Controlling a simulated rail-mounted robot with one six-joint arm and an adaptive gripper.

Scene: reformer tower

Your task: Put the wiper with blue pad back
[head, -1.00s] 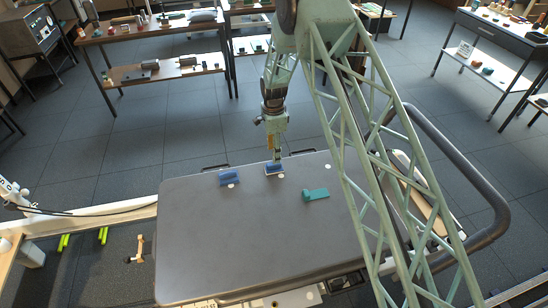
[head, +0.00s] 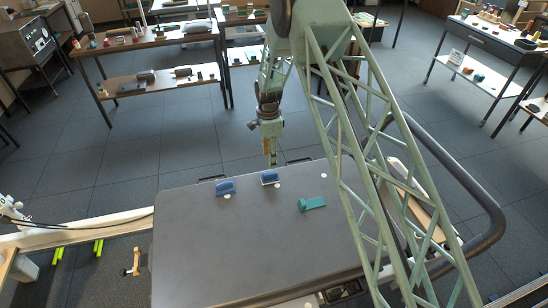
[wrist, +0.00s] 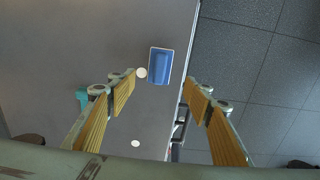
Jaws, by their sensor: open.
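A small blue piece with a pale rim (head: 270,178) lies flat near the far edge of the grey tabletop (head: 215,250). It also shows in the wrist view (wrist: 160,66), beside a white disc. A second blue piece with a raised ridge (head: 225,187) lies to its left. I cannot tell for certain which is the wiper with blue pad. A teal wiper-like piece (head: 312,204) lies to the right and nearer. My gripper (head: 271,160) is open and empty, raised above the table's far edge. Its spread fingers also show in the wrist view (wrist: 160,82), with nothing between the tips.
White discs (head: 278,184) mark spots beside the pieces; another disc (head: 324,174) stands alone at the right. The near middle of the tabletop is clear. A dark rail (head: 470,245) curves along the right. Shelved tables (head: 150,45) with several items stand behind.

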